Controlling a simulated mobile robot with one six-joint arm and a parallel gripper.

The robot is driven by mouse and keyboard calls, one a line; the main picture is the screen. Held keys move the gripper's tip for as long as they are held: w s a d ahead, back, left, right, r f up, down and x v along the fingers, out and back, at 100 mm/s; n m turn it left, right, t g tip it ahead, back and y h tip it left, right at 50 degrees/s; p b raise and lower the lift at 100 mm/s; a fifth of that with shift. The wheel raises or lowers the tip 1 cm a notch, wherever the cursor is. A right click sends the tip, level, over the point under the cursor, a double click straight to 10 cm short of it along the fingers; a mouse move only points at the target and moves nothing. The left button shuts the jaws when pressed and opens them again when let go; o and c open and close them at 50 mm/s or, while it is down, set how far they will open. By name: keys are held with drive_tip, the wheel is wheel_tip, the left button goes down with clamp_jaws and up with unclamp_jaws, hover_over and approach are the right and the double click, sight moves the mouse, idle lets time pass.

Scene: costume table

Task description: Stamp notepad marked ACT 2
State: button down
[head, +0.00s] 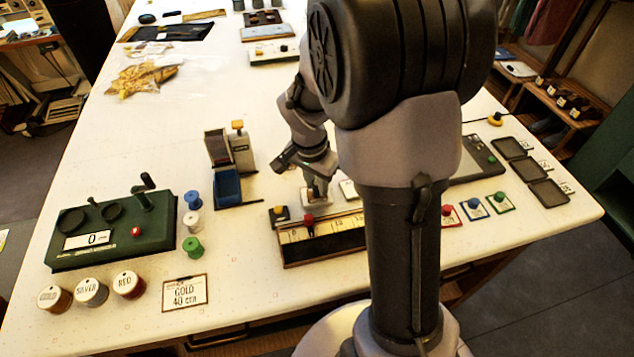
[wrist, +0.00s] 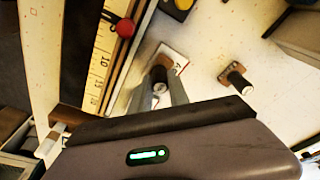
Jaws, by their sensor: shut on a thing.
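My gripper (head: 316,190) is low over the table, just behind the wooden ruler block. In the wrist view my gripper (wrist: 165,95) is shut on a stamp (wrist: 160,76) with a dark handle, a pale round top and a brown base. The stamp stands over a white notepad (wrist: 173,53) with a red edge. Part of a dark letter shows beside the base, but the marking cannot be read. I cannot tell whether the base touches the paper. A second stamp (wrist: 236,77) with a dark handle and brown base stands apart, to the right in the wrist view.
The ruler block (head: 325,238) with a red knob lies close in front. Small red, blue and green knobbed items (head: 475,209) are to the right. A green winding machine (head: 110,228) and several spools are at the left. Bare table lies behind the second stamp.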

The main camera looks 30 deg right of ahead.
wheel_tip(320, 180, up, 7)
drive_tip(key=p, duration=0.5)
idle(0.8)
